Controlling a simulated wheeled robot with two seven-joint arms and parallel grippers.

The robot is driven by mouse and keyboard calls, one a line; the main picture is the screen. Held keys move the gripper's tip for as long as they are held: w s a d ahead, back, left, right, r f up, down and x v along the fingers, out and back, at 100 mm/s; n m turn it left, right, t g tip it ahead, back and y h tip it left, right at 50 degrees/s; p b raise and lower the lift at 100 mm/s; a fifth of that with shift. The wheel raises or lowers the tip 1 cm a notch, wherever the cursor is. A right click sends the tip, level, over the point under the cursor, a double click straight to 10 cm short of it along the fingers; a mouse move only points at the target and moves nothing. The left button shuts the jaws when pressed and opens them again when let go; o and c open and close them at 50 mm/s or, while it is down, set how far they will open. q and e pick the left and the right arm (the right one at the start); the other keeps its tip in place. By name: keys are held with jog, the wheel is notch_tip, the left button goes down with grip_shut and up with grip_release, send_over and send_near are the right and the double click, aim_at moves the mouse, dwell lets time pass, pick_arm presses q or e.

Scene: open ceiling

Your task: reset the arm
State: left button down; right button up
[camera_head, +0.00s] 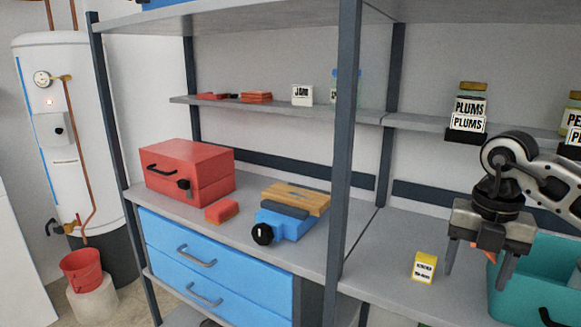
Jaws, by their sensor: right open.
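My right gripper (477,268) comes in from the right, with its arm bent above the right part of the shelf. Its two fingers point down and stand wide apart. Nothing is held between them. The fingers are in front of the left end of a teal bin (541,262). A small yellow and white box (424,267) stands on the shelf just left of the fingers, apart from them as far as I can tell. My left gripper is not in view.
A dark shelf post (343,150) divides the unit. Left of it are a red toolbox (187,171), a red block (222,211) and a blue vise-like tool (284,226) by a wooden board (296,198). A labelled plums jar (468,108) stands on the upper right shelf.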

jog(key=s+a+f+n+g+y, duration=0.15)
jog(key=a+f+y, duration=0.25)
jog(key=a, duration=0.5)
jog(key=s+a+f+n+g+y, duration=0.1)
jog(key=s+a+f+n+y, duration=0.25)
jog(key=a, duration=0.65)
jog(key=s+a+r+m+t+y, duration=0.2)
jog(key=a+r+m+t+y, duration=0.2)
jog(key=a+m+t+y, duration=0.6)
jog(key=w+d+f+m+t+h, duration=0.2)
jog(key=d+f+m+t+h, duration=0.6)
jog(key=m, duration=0.7)
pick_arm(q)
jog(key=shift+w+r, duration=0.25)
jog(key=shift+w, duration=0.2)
pick_arm(e)
jog(key=s+d+f+m+g+h, duration=0.2)
jog(key=s+f, duration=0.4)
jog(key=f, duration=0.3)
jog(key=s+d+f+m+g+h, duration=0.3)
jog(key=s+f+m+h, duration=0.1)
jog(key=s+f, duration=0.3)
jog(key=shift+d+f+m, duration=0.3)
jog(key=shift+f+m, duration=0.2)
jog(key=shift+f, duration=0.45)
